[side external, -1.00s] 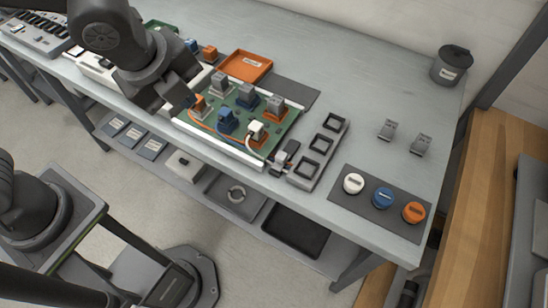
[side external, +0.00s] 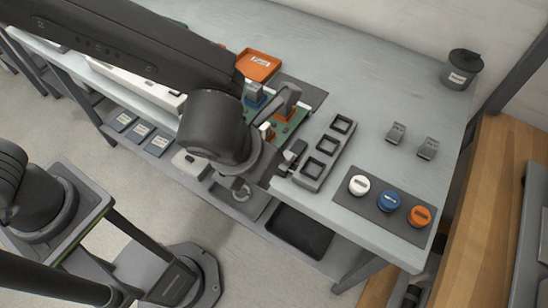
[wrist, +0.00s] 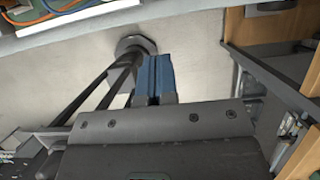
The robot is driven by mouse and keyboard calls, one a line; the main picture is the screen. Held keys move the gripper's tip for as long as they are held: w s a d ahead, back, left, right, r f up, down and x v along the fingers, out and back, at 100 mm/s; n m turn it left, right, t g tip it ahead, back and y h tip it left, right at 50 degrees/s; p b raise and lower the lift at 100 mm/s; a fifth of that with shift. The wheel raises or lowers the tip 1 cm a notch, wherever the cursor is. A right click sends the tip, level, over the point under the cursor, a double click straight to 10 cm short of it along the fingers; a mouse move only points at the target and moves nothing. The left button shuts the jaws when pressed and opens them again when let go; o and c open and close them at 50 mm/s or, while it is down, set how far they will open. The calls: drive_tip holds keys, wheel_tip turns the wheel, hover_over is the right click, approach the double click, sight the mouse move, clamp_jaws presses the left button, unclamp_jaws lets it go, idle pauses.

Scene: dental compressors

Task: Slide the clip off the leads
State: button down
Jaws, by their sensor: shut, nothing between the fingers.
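My gripper (wrist: 153,78) is shut and empty in the wrist view, its two blue fingers together over a background of floor. In the side view my arm hides its fingertips. The green board (side external: 291,129) is mostly covered by my arm there. Its visible right part carries a blue block with a grey top (side external: 254,94) and an orange block (side external: 284,112). Orange and blue leads (wrist: 63,5) show at the upper left of the wrist view, away from my fingers. I cannot make out the clip on the leads in either view.
A mat (side external: 365,206) holds white, blue and orange round caps. An orange tray (side external: 258,66) lies behind.

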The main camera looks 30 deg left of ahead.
approach(284, 166)
wheel_tip(284, 166, down, 5)
drive_tip(key=s, duration=0.2)
drive_tip(key=w, duration=0.3)
drive_tip(key=shift+w, duration=0.5)
